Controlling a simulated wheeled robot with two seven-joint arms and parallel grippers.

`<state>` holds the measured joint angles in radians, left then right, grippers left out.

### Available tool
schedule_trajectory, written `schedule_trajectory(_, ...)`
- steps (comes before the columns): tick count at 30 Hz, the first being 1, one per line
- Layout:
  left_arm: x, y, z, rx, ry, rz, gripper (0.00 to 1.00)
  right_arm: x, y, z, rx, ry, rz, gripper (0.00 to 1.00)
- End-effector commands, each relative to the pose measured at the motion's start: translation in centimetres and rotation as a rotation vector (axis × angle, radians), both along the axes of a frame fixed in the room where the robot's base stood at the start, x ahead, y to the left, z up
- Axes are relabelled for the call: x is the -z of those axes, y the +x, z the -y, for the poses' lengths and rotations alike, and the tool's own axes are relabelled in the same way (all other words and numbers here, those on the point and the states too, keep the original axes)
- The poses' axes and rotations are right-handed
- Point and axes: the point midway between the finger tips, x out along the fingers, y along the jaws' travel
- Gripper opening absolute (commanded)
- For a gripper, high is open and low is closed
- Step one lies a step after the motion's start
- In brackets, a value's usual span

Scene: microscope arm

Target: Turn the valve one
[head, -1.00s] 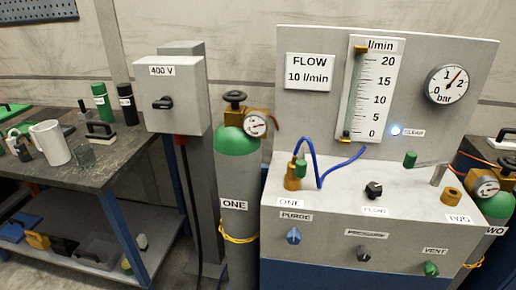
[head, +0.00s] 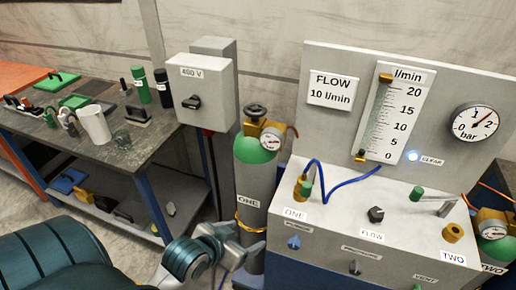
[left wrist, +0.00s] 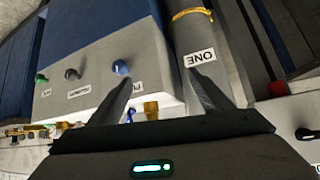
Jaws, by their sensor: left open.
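Cylinder ONE (head: 252,190), grey with a green shoulder, stands upright left of the flow console. On its top is a black valve handwheel (head: 255,111) above a brass regulator with a round gauge (head: 271,141). My left gripper (head: 232,246) is low in front of the cylinder's lower part, well below the handwheel. In the left wrist view, its two fingers (left wrist: 162,78) are spread with nothing between them. Beyond them show the cylinder's ONE label (left wrist: 200,58) and the console front. The handwheel is not clear in that view. My right gripper is not in view.
The console (head: 330,210) to the right carries a blue hose (head: 345,181), knobs and a flow tube (head: 387,112). A 400 V switch box (head: 203,92) stands behind left. A workbench (head: 60,135) with bottles and a mug fills the left. Space above the handwheel looks free.

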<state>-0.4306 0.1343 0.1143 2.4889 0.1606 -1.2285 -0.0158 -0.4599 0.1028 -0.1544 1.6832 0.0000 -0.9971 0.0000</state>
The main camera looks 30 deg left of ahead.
Motion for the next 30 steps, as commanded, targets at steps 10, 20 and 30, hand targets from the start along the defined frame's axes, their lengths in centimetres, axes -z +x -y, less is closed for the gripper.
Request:
schedule_trajectory(10, -9.6, 5.9, -4.9, -0.066, -0.008, 0.333, 0.73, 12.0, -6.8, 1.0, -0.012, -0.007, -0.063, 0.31)
schedule_trajectory(20, -18.7, 8.4, -9.4, -0.124, -0.007, 0.627, 0.73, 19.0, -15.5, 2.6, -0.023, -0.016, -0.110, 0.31)
schedule_trajectory(30, -22.3, 8.7, -11.0, -0.146, -0.003, 0.741, 0.73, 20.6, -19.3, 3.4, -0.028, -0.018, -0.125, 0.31)
